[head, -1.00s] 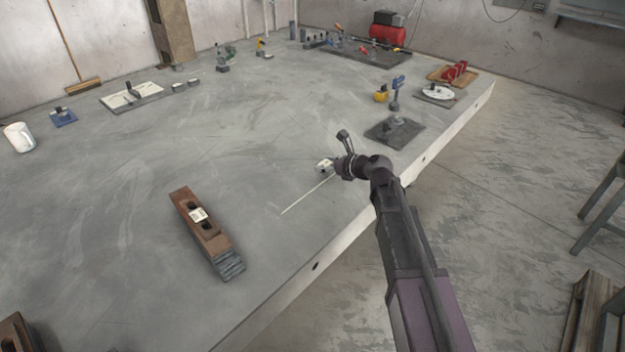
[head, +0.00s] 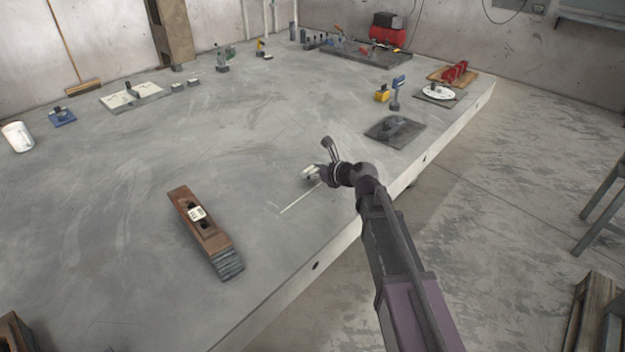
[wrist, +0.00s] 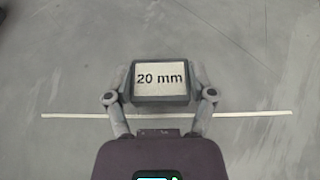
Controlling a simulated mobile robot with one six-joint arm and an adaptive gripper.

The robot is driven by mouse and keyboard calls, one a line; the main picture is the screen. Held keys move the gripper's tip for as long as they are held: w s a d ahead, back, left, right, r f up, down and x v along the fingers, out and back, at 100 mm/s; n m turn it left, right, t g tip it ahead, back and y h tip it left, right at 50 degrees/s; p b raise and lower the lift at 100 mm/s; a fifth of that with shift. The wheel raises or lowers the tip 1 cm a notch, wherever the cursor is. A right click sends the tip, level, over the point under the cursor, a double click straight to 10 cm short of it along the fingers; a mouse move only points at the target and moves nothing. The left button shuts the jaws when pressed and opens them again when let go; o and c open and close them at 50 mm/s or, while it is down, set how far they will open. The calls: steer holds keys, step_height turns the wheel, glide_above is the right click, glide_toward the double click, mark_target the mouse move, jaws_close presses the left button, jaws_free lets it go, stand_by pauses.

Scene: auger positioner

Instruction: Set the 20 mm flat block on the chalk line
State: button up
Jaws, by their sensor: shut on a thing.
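The 20 mm flat block (wrist: 160,80) has a pale top face lettered "20 mm" and a dark edge. My gripper (wrist: 160,84) is shut on it, one finger against each side. In the wrist view the chalk line (wrist: 255,114) runs across the picture under my gripper, and the block shows above it in the picture. In the head view the block (head: 311,172) shows pale at the end of my gripper (head: 314,174), beside the far end of the chalk line (head: 300,198). I cannot tell whether the block touches the table.
A brown slotted holder (head: 183,207) with a pale label and grey plates lies at left on the grey table (head: 240,130). A dark square plate (head: 409,132) lies beyond my arm, near the table's right edge. The surface around the chalk line is clear.

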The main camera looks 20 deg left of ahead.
steer(key=shift+f+b, duration=1)
steer(key=shift+f, duration=0.3)
steer(key=shift+f, duration=0.15)
steer(key=o, duration=1.3)
steer(key=shift+c, duration=0.2)
steer(key=shift+r, duration=0.25)
steer(key=shift+s+d+r, duration=0.1)
steer(key=shift+d, duration=0.15)
steer(key=p+v, duration=0.4)
steer(key=v, duration=0.7)
steer(key=shift+s+d+p, duration=0.1)
steer(key=shift+d+p, duration=0.1)
steer(key=shift+p, duration=0.15)
